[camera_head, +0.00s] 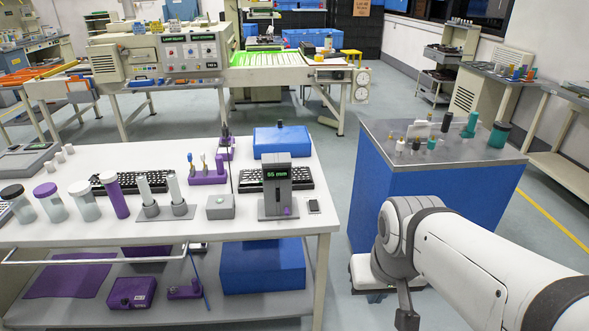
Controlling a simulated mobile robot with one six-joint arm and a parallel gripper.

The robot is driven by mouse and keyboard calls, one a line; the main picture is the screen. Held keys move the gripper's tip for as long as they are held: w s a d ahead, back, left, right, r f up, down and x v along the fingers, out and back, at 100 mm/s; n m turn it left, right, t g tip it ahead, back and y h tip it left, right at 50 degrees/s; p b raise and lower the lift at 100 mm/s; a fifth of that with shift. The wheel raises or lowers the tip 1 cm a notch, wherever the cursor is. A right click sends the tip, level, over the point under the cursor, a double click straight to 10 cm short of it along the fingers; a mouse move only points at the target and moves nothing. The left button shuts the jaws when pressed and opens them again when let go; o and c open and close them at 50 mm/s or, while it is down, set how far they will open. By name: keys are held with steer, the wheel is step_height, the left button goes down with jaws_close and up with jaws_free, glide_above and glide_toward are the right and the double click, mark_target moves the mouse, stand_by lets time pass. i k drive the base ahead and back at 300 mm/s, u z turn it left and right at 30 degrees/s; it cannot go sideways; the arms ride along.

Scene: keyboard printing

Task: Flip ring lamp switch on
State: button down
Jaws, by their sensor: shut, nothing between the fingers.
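I cannot make out a ring lamp or a switch that is clearly its own. A small grey box (220,206) with a small raised part on top sits near the front of the white table, left of a dark upright device (276,187) with a green "55 mm" display. A cream machine (188,54) at the back has a panel with a green-lit display and several small coloured buttons. My arm enters from the lower right and bends down beside the blue cabinet. I do not see my gripper's fingers; they are out of frame or hidden by the arm.
The white table (190,241) holds keyboards, lidded jars, metal cylinders and a blue box (282,139). A blue cabinet (437,187) with small bottles on its grey top stands right of it. A strip of floor (337,190) between them is clear.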

mark_target(313, 204)
steer(key=u, duration=0.1)
steer(key=i, duration=1)
steer(key=u, duration=0.05)
